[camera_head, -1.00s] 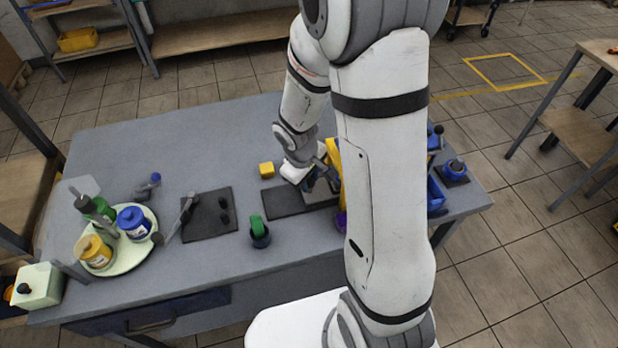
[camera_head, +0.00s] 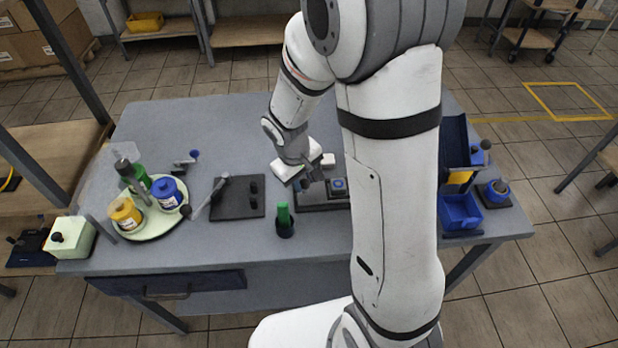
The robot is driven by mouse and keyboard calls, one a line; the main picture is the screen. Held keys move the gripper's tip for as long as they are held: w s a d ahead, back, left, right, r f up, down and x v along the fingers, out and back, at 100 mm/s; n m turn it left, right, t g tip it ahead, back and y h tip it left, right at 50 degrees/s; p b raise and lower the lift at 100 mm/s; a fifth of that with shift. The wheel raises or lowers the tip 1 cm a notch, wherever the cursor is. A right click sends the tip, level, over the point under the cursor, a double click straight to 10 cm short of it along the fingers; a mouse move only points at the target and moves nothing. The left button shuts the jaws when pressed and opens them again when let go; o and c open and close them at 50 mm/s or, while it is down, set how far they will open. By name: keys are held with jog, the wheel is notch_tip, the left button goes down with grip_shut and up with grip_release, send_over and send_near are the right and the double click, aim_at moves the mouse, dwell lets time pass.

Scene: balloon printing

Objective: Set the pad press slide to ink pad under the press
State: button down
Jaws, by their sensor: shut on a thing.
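The pad press's dark base (camera_head: 312,203) lies on the grey table, partly behind my arm. A small carriage with a blue square top (camera_head: 339,185), which looks like the slide, sits on it just left of my arm. My gripper (camera_head: 312,181) points down at the left of this carriage. It is shut on what looks like the slide's handle; the contact is small and partly hidden. The press frame is hidden behind my arm, so I cannot tell how the slide lines up with the press.
A green-handled tool stands in a dark cup (camera_head: 285,229) in front of the base. A black mat (camera_head: 237,198) and a round tray (camera_head: 147,229) with ink jars are on the left. Blue bins (camera_head: 461,212) stand right of my arm. The table between mat and base is clear.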

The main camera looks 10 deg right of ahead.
jog(key=c, duration=1.3)
grip_release()
jog(key=shift+w+a, duration=0.1)
jog(key=shift+a, duration=0.25)
jog(key=shift+o, duration=0.8)
jog(key=shift+d, duration=0.15)
jog(key=shift+r, duration=0.1)
notch_tip(320, 180, up, 8)
jog(key=a, duration=0.1)
jog(key=shift+s+a+f, duration=0.2)
jog(key=shift+s+f, duration=0.05)
jog(key=shift+s, duration=0.15)
